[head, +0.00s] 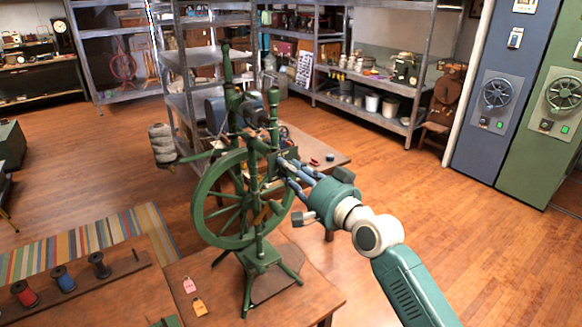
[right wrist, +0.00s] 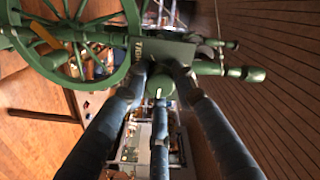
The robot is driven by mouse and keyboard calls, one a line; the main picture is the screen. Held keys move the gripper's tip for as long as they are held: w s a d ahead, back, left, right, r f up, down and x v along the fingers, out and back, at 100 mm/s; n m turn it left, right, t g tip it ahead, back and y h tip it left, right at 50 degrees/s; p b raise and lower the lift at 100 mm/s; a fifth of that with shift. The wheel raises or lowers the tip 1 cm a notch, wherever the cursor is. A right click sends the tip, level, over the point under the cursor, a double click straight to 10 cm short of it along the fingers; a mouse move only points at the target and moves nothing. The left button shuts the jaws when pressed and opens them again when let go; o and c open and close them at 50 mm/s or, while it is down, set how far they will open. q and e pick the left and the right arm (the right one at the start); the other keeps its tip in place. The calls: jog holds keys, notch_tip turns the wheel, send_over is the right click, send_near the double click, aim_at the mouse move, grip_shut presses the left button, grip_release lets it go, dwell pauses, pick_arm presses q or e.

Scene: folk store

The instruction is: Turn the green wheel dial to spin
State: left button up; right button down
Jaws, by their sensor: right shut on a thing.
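A green spinning wheel (head: 197,205) stands upright on a brown wooden table, left of centre in the head view. Part of its rim and spokes shows at the upper left of the right wrist view (right wrist: 67,42). A small green dial (right wrist: 160,87) with a pale mark sits below a dark labelled block in the right wrist view. My right gripper (head: 288,170) reaches the wheel's right side, its fingers shut around the dial. The fingers largely hide the dial in the head view. My left gripper is not in view.
Thread spools (head: 64,279) on a wooden rack and two small tags (head: 189,285) lie at the lower left. Another table (head: 322,150) stands behind the wheel. Metal shelves (head: 372,84) line the back. Blue and green cabinets stand at the right. The wooden floor at right is clear.

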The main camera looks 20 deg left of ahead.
jog(key=m+p, duration=0.2)
jog(key=m, duration=0.3)
dwell(0.5)
jog(key=c, duration=1.4)
grip_release()
jog(key=v, duration=1.2)
jog(key=shift+f, duration=0.1)
